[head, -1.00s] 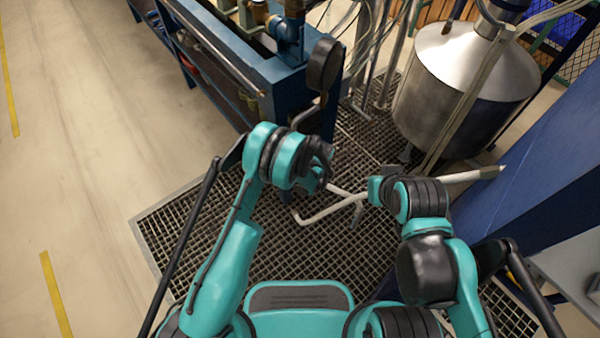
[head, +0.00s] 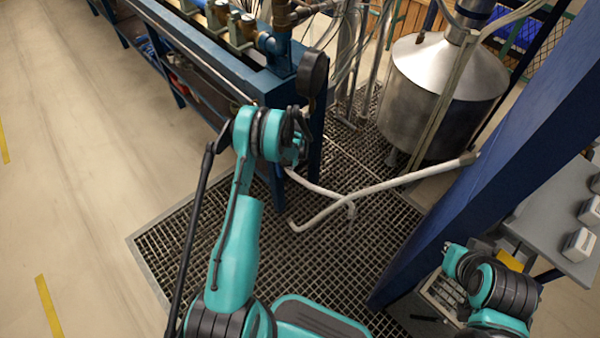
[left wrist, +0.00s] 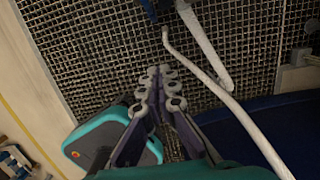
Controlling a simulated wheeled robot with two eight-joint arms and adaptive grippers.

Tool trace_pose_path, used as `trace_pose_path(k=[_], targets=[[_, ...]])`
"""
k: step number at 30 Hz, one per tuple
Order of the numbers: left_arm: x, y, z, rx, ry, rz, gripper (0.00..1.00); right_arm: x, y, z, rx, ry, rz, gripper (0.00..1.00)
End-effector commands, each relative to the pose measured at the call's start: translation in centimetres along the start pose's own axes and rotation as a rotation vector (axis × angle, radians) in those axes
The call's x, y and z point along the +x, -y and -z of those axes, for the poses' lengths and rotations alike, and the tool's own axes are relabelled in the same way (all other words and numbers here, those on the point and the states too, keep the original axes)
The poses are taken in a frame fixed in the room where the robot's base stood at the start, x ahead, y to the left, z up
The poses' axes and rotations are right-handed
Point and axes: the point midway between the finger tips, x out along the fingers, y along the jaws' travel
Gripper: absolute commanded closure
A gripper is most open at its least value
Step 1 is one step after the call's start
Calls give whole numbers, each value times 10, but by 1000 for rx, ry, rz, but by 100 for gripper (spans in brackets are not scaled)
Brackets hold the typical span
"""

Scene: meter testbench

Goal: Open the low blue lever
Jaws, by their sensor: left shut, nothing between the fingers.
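I cannot make out a low blue lever for certain. In the head view, blue valve fittings (head: 272,42) sit on pipework at the near end of the blue bench (head: 232,82). My left arm reaches to the bench's near end, and its gripper (head: 298,140) is partly hidden behind its wrist. In the left wrist view, the left gripper (left wrist: 158,88) is shut and empty, its fingertips together above the floor grating. A blue part shows at the top edge of that view. My right arm ends at the lower right in the head view; its fingers cannot be made out.
A dark round disc (head: 313,73) on a stem stands at the bench's corner, close to my left wrist. A white branched pipe (head: 385,187) crosses above the grating (head: 190,235). A steel tank (head: 440,95) and a blue post (head: 480,160) stand right. The left floor is clear.

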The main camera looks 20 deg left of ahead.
Motion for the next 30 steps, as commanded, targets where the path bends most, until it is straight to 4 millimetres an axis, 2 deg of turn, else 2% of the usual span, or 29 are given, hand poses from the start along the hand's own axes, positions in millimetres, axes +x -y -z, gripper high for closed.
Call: trace_pose_path(k=[5, 15, 21, 30], targets=[[29, 0, 1, 0, 0, 0, 100, 10, 0, -7, 0, 0, 0, 100], [102, 0, 1, 0, 1, 0, 100, 34, 0, -24, 0, 0, 0, 100], [106, 0, -28, -1, 1, 0, 100, 42, 0, -30, 0, 0, 0, 100], [106, 1, -38, 2, 1, 0, 100, 44, 0, -32, 0, 0, 0, 100]])
